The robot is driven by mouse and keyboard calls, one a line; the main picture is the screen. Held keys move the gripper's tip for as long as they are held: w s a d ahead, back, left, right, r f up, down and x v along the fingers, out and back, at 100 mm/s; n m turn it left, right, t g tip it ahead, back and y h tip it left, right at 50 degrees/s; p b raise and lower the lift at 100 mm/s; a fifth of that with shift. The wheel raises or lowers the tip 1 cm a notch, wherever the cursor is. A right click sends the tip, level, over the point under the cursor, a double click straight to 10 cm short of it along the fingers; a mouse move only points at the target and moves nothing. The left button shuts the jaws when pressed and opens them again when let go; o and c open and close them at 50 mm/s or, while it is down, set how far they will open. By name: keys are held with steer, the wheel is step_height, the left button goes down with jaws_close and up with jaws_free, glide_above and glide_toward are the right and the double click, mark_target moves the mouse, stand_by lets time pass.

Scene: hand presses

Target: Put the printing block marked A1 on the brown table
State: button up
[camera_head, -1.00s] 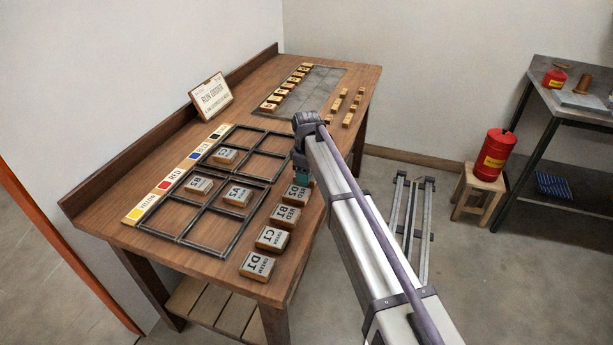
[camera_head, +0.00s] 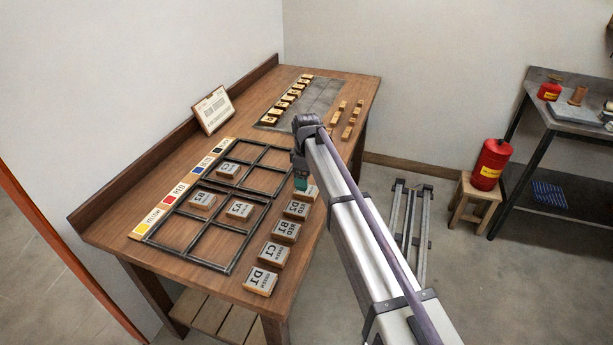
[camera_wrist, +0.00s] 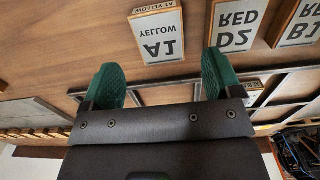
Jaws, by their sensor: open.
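The printing block marked A1 (camera_wrist: 158,32), labelled yellow, lies on the brown table (camera_head: 205,277) in the wrist view, in line with the gap between my fingers. In the head view only part of the A1 block (camera_head: 310,193) shows, beside my gripper (camera_head: 301,183); its label is hidden by my arm. My gripper is open, with two green fingertips spread apart in the wrist view (camera_wrist: 162,75). Nothing is between them, and the block appears beyond the tips. I cannot tell the gap between tips and block.
Blocks D2 (camera_head: 297,209), B1 (camera_head: 286,231), C1 (camera_head: 273,254) and D1 (camera_head: 261,281) line the table's right edge. A black grid frame (camera_head: 233,264) beside them holds B2 (camera_head: 202,200), A2 (camera_head: 239,210) and C2 (camera_head: 229,170). A sign (camera_head: 212,110) stands behind.

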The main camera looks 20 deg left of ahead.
step_height(320, 180, up, 7)
steer(key=p, duration=0.4)
steer(key=shift+p, duration=0.4)
steer(key=shift+f, duration=0.15)
steer(key=s+d+m, duration=0.3)
steer(key=s+d, duration=0.1)
steer(key=d, duration=0.6)
steer(key=s+d+m, duration=0.4)
steer(key=d, duration=0.6)
steer(key=s+d+m, duration=0.3)
steer(key=s+d, duration=0.1)
steer(key=d, duration=0.6)
steer(key=s+d+m, duration=0.8)
steer(key=s+d, duration=0.5)
steer(key=shift+d, duration=0.3)
